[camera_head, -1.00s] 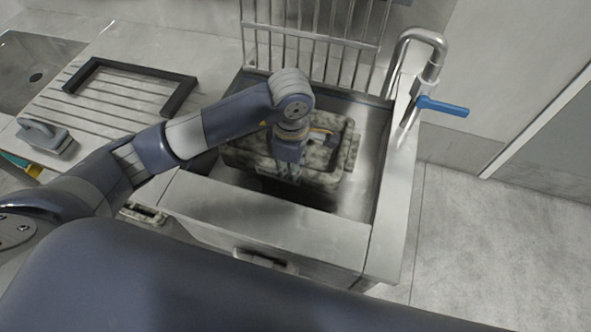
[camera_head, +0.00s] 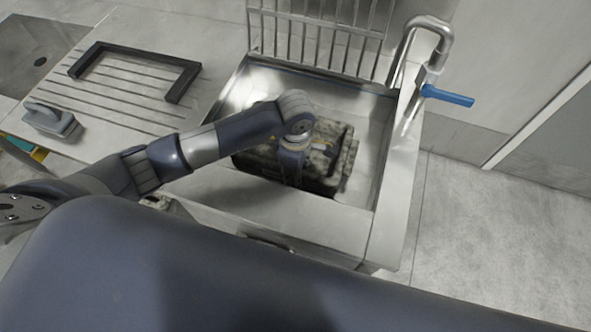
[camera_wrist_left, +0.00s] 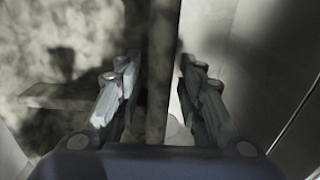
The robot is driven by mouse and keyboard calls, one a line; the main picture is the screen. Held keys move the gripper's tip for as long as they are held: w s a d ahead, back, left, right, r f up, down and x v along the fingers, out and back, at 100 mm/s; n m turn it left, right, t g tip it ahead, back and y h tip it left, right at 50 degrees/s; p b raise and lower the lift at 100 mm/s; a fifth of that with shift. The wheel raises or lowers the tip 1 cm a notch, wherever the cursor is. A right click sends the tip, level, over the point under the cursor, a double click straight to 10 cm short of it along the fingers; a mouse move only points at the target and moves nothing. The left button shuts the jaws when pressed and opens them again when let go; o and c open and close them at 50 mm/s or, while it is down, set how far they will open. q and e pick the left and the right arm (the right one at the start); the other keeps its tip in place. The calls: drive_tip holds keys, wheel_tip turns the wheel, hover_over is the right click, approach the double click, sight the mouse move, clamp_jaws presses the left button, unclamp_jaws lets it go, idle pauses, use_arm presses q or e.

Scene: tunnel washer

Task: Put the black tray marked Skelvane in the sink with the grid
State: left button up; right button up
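A dark, mottled tray (camera_head: 335,160) is inside the sink basin (camera_head: 372,120), low between its walls. Any name on it is not readable, and I cannot tell whether it rests on the bottom. The metal grid (camera_head: 322,38) stands upright at the sink's back edge. My left gripper (camera_head: 292,180) reaches down at the tray from above. My right gripper is not in view.
A tap with a blue lever (camera_head: 447,96) stands at the sink's right rear. Left of it, a grooved drainboard (camera_head: 125,95) carries a black U-shaped frame (camera_head: 145,58) and a grey handled block (camera_head: 50,120). Another basin (camera_head: 35,50) is at far left.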

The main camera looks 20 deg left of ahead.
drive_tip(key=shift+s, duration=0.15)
use_arm(q)
drive_tip(key=shift+r, duration=0.2)
wheel_tip(320, 180, up, 12)
drive_tip(key=shift+b, duration=0.45)
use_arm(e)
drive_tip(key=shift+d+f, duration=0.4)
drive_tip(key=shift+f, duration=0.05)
use_arm(q)
drive_tip(key=shift+f, duration=0.1)
